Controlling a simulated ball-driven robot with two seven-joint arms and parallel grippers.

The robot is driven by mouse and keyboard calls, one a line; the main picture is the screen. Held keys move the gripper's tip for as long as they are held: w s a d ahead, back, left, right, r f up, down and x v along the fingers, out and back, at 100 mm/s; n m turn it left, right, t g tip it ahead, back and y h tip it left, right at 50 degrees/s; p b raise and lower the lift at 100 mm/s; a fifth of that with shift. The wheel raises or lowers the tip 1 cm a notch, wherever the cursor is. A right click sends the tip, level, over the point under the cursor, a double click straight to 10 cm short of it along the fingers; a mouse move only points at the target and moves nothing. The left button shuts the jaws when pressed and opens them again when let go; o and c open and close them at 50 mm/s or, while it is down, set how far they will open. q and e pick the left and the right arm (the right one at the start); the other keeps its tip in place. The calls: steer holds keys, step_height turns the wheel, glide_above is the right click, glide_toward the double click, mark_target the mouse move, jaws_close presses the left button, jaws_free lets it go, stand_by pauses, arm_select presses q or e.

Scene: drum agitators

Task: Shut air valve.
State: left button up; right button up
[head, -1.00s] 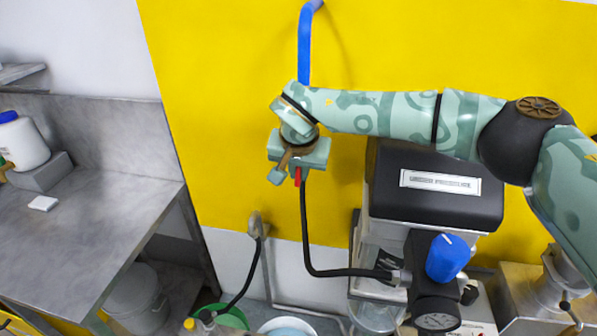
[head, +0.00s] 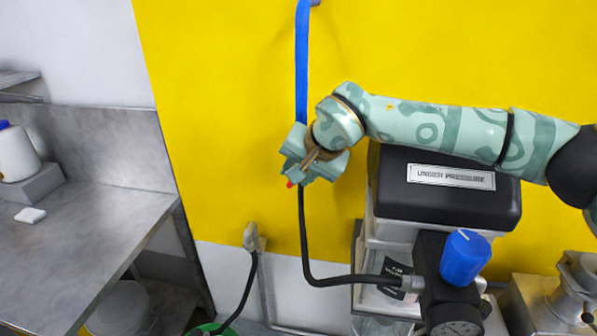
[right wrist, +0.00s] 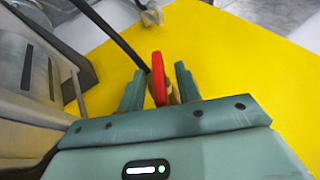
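The air valve's red lever (right wrist: 158,78) stands between the two fingers of my right gripper (right wrist: 160,84) in the right wrist view, with the brass valve body (right wrist: 173,92) beside it. A gap shows between the left finger and the lever, so the gripper is open around it. In the head view my right gripper (head: 312,162) covers the valve, and only the red lever tip (head: 290,184) shows below it. The blue pipe (head: 302,60) comes down to the valve and a black hose (head: 304,240) leaves below. My left gripper is out of view.
A machine labelled "UNDER PRESSURE" (head: 450,176) with a blue knob (head: 465,258) stands right of the hose, below my right arm. A metal bench (head: 80,235) is at left. The yellow wall (head: 220,110) left of the valve is clear.

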steer(key=b+v, duration=0.1)
steer(key=v, duration=1.5)
steer(key=shift+s+r, duration=0.1)
